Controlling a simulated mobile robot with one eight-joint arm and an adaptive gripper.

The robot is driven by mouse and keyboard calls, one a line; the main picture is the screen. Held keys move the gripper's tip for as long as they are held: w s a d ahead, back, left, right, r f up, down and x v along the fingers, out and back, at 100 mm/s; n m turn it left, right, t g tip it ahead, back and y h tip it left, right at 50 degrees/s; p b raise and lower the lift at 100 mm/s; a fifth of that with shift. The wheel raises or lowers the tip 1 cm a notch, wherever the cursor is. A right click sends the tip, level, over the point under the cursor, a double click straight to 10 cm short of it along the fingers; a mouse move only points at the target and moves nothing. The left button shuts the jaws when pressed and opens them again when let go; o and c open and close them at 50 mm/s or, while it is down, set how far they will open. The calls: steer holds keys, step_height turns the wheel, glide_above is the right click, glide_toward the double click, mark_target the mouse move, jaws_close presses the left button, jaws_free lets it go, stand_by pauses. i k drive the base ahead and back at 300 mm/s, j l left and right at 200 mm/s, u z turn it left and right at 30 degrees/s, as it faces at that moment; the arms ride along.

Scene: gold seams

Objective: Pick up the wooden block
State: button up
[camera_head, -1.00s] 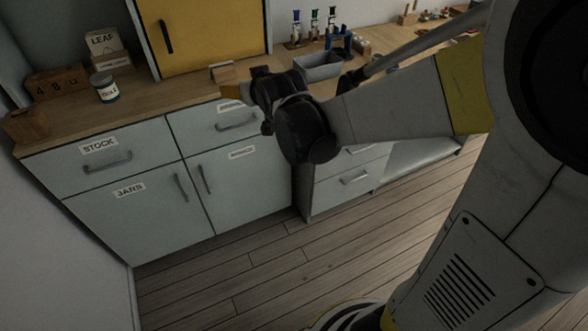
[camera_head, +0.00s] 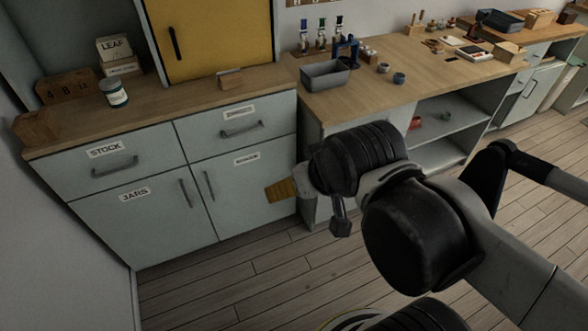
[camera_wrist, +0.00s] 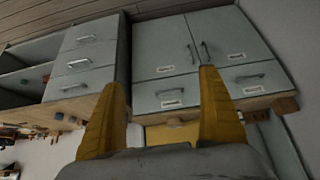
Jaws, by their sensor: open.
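Several wooden pieces on the counter could be the wooden block. A plain brown block (camera_head: 36,127) sits at the counter's far left end. A longer wooden block marked with numbers (camera_head: 67,86) stands behind it. A small wooden piece (camera_head: 230,80) stands in front of the yellow door. My gripper (camera_head: 270,192) is in front of the lower cabinet doors, below counter height and away from all of these. In the wrist view, the two yellow fingers of my gripper (camera_wrist: 159,78) are wide apart with nothing between them.
The counter (camera_head: 160,100) also holds a labelled jar (camera_head: 114,93) and a LEAF box (camera_head: 113,48). Cabinet handles (camera_head: 187,192) stick out near my gripper. The floor in front is clear.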

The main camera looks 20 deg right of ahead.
mark_target(233, 78)
steer(key=i+j+z, duration=0.1)
steer(key=i+z, duration=0.15)
steer(key=i, duration=0.35)
steer(key=i+j+z, duration=0.3)
steer(key=i, duration=0.25)
steer(key=l, duration=0.1)
